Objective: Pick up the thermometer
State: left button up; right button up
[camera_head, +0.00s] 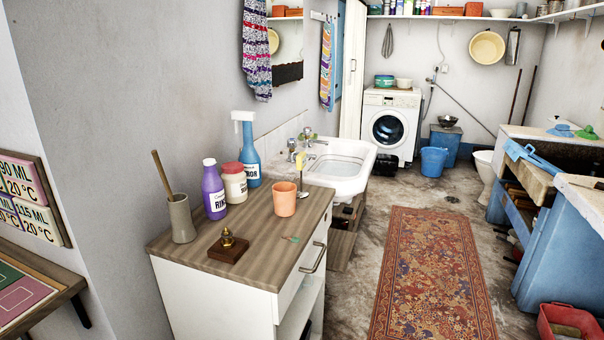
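No thing is plainly readable as a thermometer. Neither of my grippers is in view.
On the cabinet top stand a grey holder with a stick (181,218), a purple bottle (214,190), a red-lidded jar (234,184), a blue bottle (250,160) and a brass piece on a wooden block (228,245). A sink (345,165) is behind. Rug-covered floor (432,270) is open.

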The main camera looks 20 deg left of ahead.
aim_at(301, 157)
jog(key=z, duration=0.65)
jog(key=i, duration=2)
jog(key=u, duration=3.35)
